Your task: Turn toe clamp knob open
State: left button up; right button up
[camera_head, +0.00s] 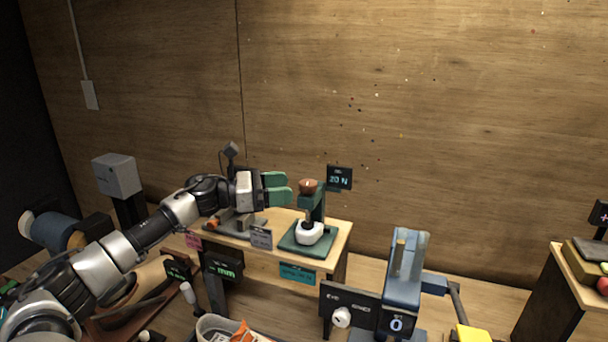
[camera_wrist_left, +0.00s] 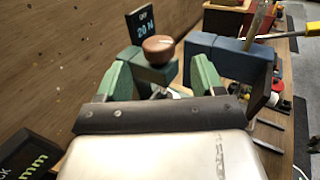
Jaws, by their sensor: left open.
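The brown round knob (camera_head: 308,186) sits on top of a dark green clamp post (camera_head: 316,206) above a green base (camera_head: 292,247). A white shoe-like piece with a dark opening (camera_head: 309,233) rests on that base under the knob. My left gripper (camera_head: 286,187) has green fingers and comes in level from the left, just left of the knob. In the left wrist view the knob (camera_wrist_left: 158,48) shows beyond and between the two spread fingers (camera_wrist_left: 165,74), and nothing is gripped. Whether a finger touches it, I cannot tell.
A display reading 20 N (camera_head: 339,178) stands behind the knob on the right. A blue device (camera_head: 405,270) stands at the front right, and a white bin (camera_head: 212,328) at the bottom. The wall is behind the wooden stand (camera_head: 338,243).

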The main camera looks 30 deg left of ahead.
aim_at(304, 183)
pick_arm(q)
jog(key=p+x, duration=0.2)
jog(key=x, duration=0.3)
jog(key=shift+w+a, duration=0.1)
jog(key=shift+w, duration=0.1)
jog(key=c, duration=0.9)
pick_arm(e)
jog(key=r, duration=0.1)
jog(key=w+r, duration=0.1)
jog(key=r, duration=0.1)
jog(key=shift+w+a+r, duration=0.1)
jog(key=shift+w+r, duration=0.05)
jog(key=shift+w, duration=0.25)
